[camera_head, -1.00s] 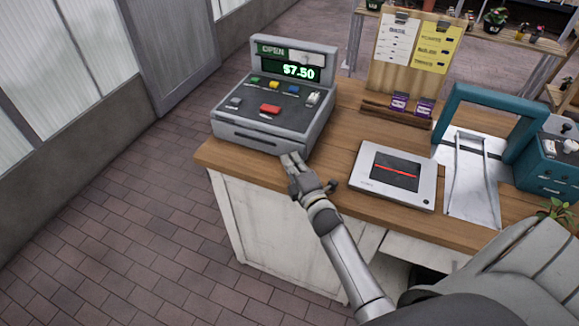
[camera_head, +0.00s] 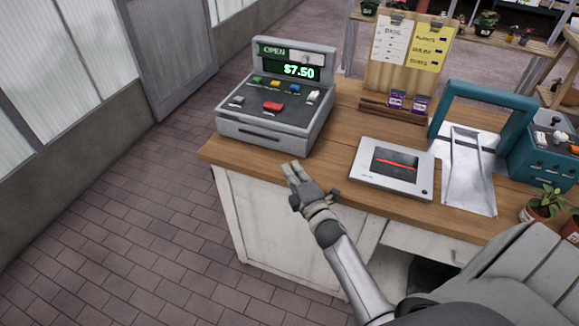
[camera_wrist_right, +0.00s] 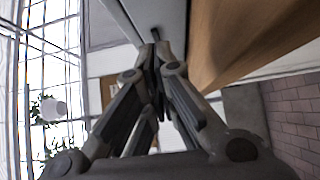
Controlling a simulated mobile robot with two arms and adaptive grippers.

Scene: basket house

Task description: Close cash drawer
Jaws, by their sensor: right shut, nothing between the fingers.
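The grey cash register (camera_head: 318,105) stands on the left end of the wooden counter. Its screen reads OPEN and $7.50. The cash drawer (camera_head: 262,136) is at its lower front, with a dark handle; its front looks about flush with the register body, though a small gap cannot be ruled out. My right gripper (camera_head: 291,170) is shut and empty, just in front of the counter's near edge and apart from the drawer. In the right wrist view its fingertips (camera_wrist_right: 157,50) meet, with a grey surface beyond. My left gripper is not in view.
The wooden counter (camera_head: 335,150) has a flat card terminal (camera_head: 392,167), a notice board (camera_head: 410,52), a blue-framed stand (camera_head: 480,98) and a potted plant (camera_head: 545,204) to the right. Open brick floor (camera_head: 120,215) lies left of the counter.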

